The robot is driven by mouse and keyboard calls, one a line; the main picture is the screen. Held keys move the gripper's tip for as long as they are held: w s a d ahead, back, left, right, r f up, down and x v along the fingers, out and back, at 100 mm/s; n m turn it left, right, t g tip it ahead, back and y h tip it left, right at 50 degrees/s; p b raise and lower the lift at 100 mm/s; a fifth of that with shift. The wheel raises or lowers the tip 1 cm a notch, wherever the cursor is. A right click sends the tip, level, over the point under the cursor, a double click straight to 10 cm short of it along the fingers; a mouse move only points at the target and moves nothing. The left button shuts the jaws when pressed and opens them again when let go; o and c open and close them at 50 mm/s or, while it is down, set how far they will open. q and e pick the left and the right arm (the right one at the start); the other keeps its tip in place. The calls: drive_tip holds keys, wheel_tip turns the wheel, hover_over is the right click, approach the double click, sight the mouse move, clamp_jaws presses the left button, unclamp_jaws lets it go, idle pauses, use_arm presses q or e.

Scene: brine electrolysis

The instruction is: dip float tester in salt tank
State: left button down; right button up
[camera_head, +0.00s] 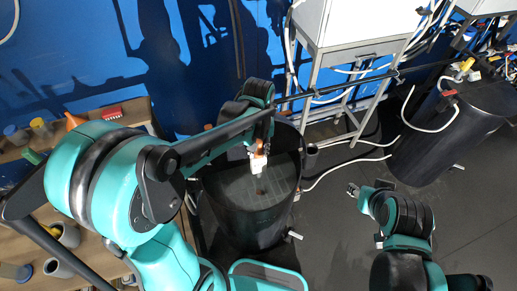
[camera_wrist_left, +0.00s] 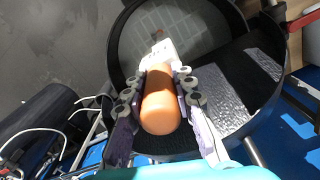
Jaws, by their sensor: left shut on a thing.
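My left gripper (camera_head: 258,150) is over the black round tank (camera_head: 245,230) and points down into its open top. It is shut on the float tester (camera_head: 257,163), which has an orange body and a white end. In the left wrist view the orange body (camera_wrist_left: 160,105) sits between both fingers of my left gripper (camera_wrist_left: 158,92), with the white end pointing into the tank (camera_wrist_left: 118,45). Whether the white end touches the liquid is hard to tell. My right gripper (camera_head: 356,191) is away from the tank, over the grey floor; its finger state is unclear.
A second black tank (camera_head: 430,145) with white hoses stands at the right. A white cabinet on a metal frame (camera_head: 318,85) stands behind. A wooden shelf (camera_head: 95,115) with bottles and cups is at the left. Grey floor (camera_head: 340,240) lies open right of the tank.

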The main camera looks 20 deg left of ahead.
sight(259, 173)
use_arm(q)
drive_tip(key=shift+f+b, duration=6.2)
drive_tip(key=shift+f, duration=1.4)
